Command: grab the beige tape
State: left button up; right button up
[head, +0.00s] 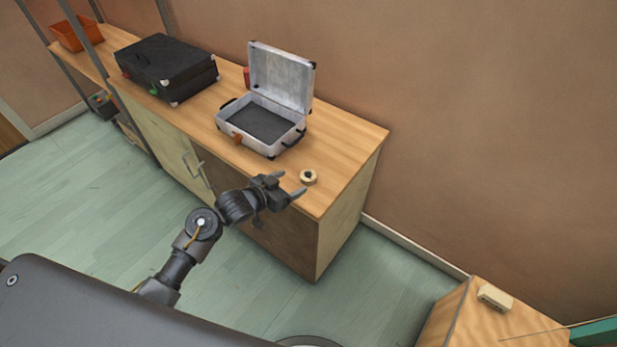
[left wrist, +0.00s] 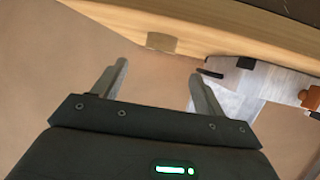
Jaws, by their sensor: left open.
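The beige tape (head: 308,177) is a small roll with a dark centre, lying on the wooden counter top near its right end. In the left wrist view the tape (left wrist: 161,42) shows ahead of the fingers, between them. My left gripper (head: 289,184) is open and empty, just left of the tape at the counter's front edge. Its two fingers point toward the tape and are apart from it. In the left wrist view the open gripper (left wrist: 158,72) has nothing between its fingertips. My right gripper is not in view.
An open silver case (head: 281,85) with a dark lining stands left of the tape on the counter (head: 345,150). A closed black case (head: 167,65) and an orange bin (head: 77,33) are farther left. A beige block (head: 495,297) lies on a wooden surface at the lower right.

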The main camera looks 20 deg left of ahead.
aim_at(309, 174)
pick_arm(q)
jog(key=shift+x, duration=4.75)
jog(key=shift+s+f, duration=0.1)
jog(key=shift+f, duration=0.05)
jog(key=c, duration=1.1)
jog(key=shift+o, duration=0.2)
jog(key=shift+r, duration=0.45)
jog(key=r, duration=0.2)
jog(key=shift+a+r, duration=0.2)
jog(key=shift+r, duration=0.2)
jog(key=s+a+r, duration=0.5)
jog(key=a+r, duration=0.4)
jog(key=a, duration=0.3)
jog(key=shift+a, duration=0.4)
